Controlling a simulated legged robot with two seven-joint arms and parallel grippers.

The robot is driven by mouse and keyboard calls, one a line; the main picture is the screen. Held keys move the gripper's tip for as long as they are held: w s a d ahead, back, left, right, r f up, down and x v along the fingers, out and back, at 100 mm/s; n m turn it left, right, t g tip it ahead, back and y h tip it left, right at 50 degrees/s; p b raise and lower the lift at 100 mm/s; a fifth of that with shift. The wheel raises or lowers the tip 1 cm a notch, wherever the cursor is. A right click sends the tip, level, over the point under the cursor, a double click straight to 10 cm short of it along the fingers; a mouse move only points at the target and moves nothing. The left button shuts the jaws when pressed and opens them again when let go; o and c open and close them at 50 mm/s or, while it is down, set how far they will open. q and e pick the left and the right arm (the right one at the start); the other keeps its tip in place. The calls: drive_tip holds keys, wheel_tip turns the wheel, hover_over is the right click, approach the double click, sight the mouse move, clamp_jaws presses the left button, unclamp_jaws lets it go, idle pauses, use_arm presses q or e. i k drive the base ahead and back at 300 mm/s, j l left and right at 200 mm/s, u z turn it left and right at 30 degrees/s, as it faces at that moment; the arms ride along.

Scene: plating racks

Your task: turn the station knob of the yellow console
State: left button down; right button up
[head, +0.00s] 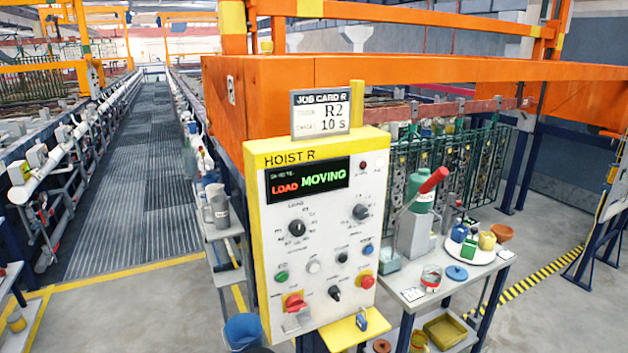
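The yellow console (253,225), marked HOIST R, stands in the centre with a white front panel. Its display (307,182) reads LOAD in red and MOVING in green. A large black knob (297,228) at left has small labels around it. A second dark knob (361,212) is at upper right. The lettering is too small to tell for certain which is the station knob. Lower are a black switch (334,293), a red switch (295,301) and several push buttons, one of them green (281,277). Neither of my grippers is in view.
A side table (420,293) at right holds a red-handled lever (428,186), a white plate with small pots and a blue lid (457,272). A blue bucket (243,331) is at lower left. An orange beam (400,72) runs behind.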

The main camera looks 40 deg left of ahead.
sight(297, 229)
drive_tip(key=j+u, duration=0.1)
drive_tip(key=u, duration=1.15)
